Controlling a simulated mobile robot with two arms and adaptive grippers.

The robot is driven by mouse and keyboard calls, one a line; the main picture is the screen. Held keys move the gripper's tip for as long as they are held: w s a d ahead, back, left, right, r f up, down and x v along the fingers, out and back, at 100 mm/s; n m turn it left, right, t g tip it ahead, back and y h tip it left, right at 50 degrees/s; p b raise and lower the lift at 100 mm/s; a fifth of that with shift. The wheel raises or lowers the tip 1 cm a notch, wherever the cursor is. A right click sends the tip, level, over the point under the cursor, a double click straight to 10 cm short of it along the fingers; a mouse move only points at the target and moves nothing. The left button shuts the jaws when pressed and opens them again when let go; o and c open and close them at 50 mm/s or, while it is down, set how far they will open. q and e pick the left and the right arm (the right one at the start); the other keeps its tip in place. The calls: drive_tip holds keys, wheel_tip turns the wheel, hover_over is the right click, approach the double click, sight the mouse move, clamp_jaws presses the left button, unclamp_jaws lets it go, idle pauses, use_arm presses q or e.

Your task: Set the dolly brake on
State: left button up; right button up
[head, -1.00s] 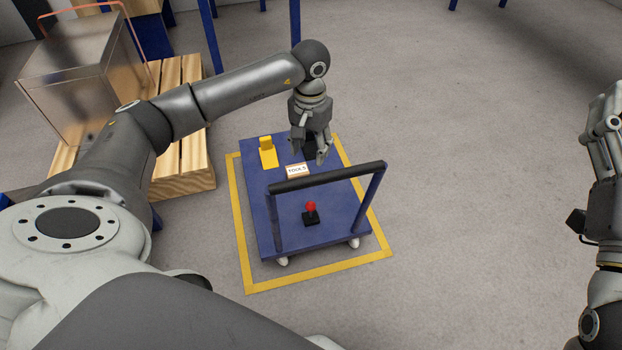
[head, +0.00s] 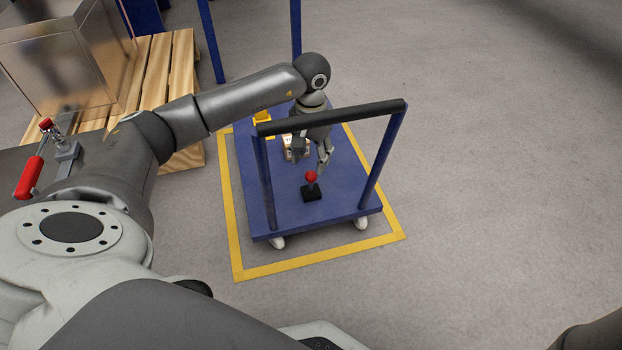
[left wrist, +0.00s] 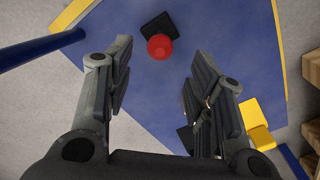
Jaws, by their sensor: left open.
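The blue dolly (head: 330,212) stands inside a yellow floor outline, with a black push handle (head: 335,117) across its near side. A red-knobbed lever (head: 311,177) on a black base (head: 312,194) sits on the deck near the handle. My left gripper (head: 312,158) is open and empty, low over the deck just beyond the red knob. In the left wrist view the red knob (left wrist: 160,46) is ahead of the open fingers (left wrist: 160,85), and the fingers do not touch it. My right gripper is out of the head view.
A yellow bracket (head: 262,120) and a partly hidden label (head: 290,145) are on the deck. A wooden pallet (head: 165,80) with a metal box (head: 65,60) stands at the left. A red-handled clamp (head: 30,178) is at far left. The floor at right is clear.

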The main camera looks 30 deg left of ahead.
sight(311, 172)
use_arm(q)
wheel_tip(311, 172, down, 7)
drive_tip(key=b, duration=0.3)
drive_tip(key=shift+f+b, duration=0.1)
drive_tip(key=shift+b, duration=0.3)
clamp_jaws()
